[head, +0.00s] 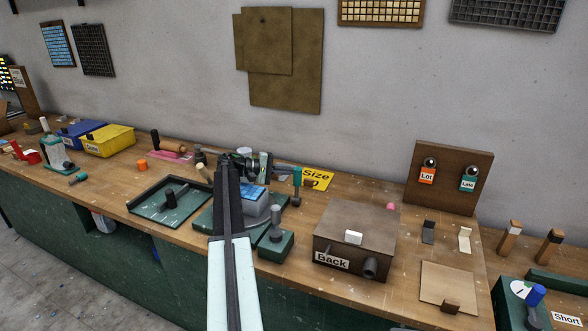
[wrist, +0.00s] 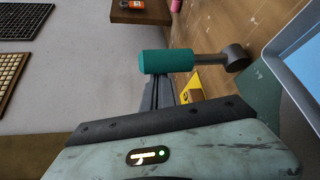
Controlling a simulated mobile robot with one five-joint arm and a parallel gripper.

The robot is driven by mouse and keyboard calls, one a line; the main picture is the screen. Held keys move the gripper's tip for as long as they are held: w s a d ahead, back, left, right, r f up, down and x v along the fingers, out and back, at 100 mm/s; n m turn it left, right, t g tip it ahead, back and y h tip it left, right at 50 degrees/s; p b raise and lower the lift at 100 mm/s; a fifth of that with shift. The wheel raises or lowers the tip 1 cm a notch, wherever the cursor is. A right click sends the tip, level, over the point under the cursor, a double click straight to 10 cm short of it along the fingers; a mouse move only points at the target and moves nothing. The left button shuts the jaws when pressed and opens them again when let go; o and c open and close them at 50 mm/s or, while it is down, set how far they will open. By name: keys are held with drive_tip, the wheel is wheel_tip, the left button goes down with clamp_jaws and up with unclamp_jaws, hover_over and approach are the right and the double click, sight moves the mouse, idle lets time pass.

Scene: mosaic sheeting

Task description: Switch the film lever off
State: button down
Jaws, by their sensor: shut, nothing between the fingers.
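No label reading "film" is legible, so I cannot tell which part is the film lever. A teal handle (head: 297,183) on a grey stem stands upright beside the grey tray. It also shows close in the wrist view (wrist: 167,62), with the stem ending in a round grey foot. A grey knobbed handle (head: 276,226) stands on a small green block. My gripper (head: 284,171) is shut and empty near the teal handle. In the wrist view its dark fingers (wrist: 160,92) lie partly hidden behind that handle; I cannot tell if they touch.
A yellow "Size" sign (head: 318,178) lies behind. A green tray (head: 170,215) and yellow bin (head: 112,143) sit left.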

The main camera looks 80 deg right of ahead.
drive_tip(key=shift+a, duration=0.1)
drive_tip(key=p+v, duration=0.1)
drive_tip(key=v, duration=0.6)
drive_tip(key=shift+w+a, duration=0.2)
drive_tip(key=shift+w, duration=0.15)
drive_tip(key=shift+r, duration=0.2)
